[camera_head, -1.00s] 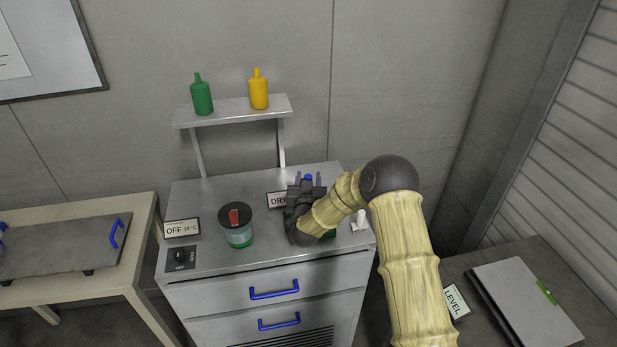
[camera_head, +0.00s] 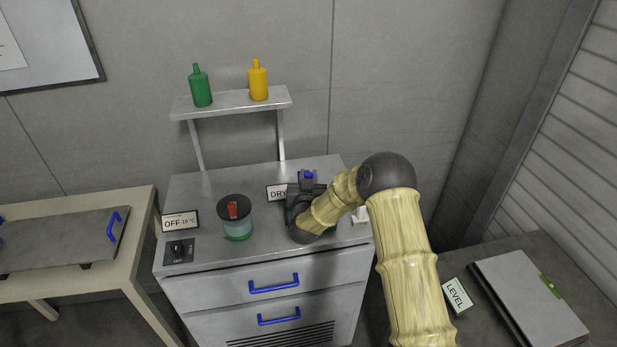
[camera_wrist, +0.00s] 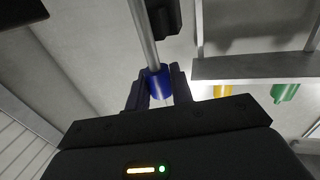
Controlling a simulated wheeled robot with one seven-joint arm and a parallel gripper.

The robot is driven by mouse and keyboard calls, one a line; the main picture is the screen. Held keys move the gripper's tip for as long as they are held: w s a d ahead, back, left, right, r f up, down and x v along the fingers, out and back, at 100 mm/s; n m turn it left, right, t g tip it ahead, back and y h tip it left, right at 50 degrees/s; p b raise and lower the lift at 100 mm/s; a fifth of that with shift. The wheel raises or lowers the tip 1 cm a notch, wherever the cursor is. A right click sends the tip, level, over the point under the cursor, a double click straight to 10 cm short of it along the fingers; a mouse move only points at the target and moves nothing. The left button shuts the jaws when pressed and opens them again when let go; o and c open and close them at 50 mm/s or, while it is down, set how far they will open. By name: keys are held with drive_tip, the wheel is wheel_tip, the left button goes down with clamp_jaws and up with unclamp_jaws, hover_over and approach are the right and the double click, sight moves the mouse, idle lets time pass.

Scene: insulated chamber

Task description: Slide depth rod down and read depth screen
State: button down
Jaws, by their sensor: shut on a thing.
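In the wrist view my gripper (camera_wrist: 160,94) is shut on a blue cylindrical grip on the depth rod (camera_wrist: 143,35). The grey rod shaft runs from the blue grip to the top of that picture. In the head view my gripper (camera_head: 307,180) is at the back right of the cabinet top, with a bit of blue showing between its fingers. The depth screen (camera_head: 277,192) reads "DRY" and stands just left of my gripper, partly covered by it. The rod's lower end and what it stands in are hidden behind my arm.
A lidded jar with a red handle (camera_head: 237,223) stands left of my gripper. A display (camera_head: 180,222) reads "OFF" and "19 °C", with a knob below. A wall shelf (camera_head: 232,103) holds green and yellow bottles. A "LEVEL" sign (camera_head: 457,295) stands at the right. The cabinet's front middle is clear.

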drive_tip(key=shift+f+b, duration=0.35)
drive_tip(key=shift+f, duration=0.4)
drive_tip(key=shift+r, duration=0.1)
drive_tip(key=c, duration=1.3)
unclamp_jaws()
drive_tip(key=shift+o, duration=0.2)
drive_tip(key=s+b, duration=0.5)
drive_tip(key=s, duration=1.2)
drive_tip(key=shift+s+d, duration=0.15)
drive_tip(key=shift+s, duration=0.1)
